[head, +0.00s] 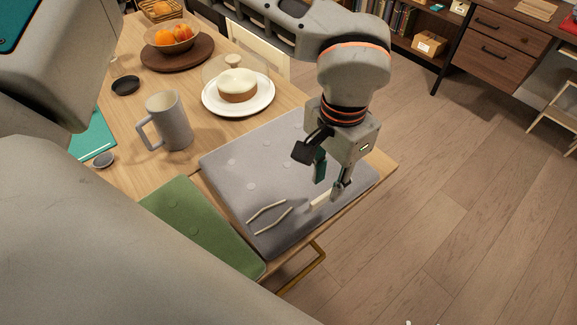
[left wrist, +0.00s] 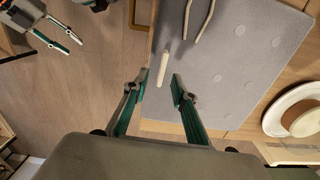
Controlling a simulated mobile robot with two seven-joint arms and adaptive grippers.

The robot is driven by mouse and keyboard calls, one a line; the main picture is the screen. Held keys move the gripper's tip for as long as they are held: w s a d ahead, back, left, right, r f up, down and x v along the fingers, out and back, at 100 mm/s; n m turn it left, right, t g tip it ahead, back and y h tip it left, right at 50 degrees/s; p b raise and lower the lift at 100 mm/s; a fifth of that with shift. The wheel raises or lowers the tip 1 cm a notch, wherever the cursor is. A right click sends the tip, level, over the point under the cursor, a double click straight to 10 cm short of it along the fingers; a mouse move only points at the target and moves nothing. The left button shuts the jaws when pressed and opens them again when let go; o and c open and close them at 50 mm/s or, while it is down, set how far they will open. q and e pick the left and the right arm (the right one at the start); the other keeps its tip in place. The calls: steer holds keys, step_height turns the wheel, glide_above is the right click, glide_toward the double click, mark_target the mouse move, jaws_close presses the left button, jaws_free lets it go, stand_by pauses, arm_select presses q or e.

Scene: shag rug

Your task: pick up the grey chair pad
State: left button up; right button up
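The grey chair pad (head: 240,160) lies flat on the wooden table near its edge, with round tufts on its surface. It fills the upper right of the left wrist view (left wrist: 240,70). Two thin bent cream strips (head: 268,215) lie on it, and a straight cream bar (head: 321,202) lies near its edge. My left gripper (head: 329,187) is above the pad's edge, open, with fingers pointing down. In the left wrist view its fingertips (left wrist: 158,84) are apart, with the cream bar between or just beyond them; contact cannot be told. My right gripper (left wrist: 62,36) appears open and empty over the floor.
A green pad (head: 195,222) lies beside the grey one. A grey mug (head: 170,122), a cake on a white plate (head: 240,105) and a fruit bowl (head: 170,38) stand on the table (head: 122,170). Open wooden floor (head: 460,190) lies to the right.

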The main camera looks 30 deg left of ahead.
mark_target(324, 195)
arm_select(q)
steer(key=f, duration=0.5)
steer(key=shift+w+a+b, duration=0.15)
steer(key=shift+a+b, duration=0.05)
steer(key=shift+b, duration=0.15)
jaws_close()
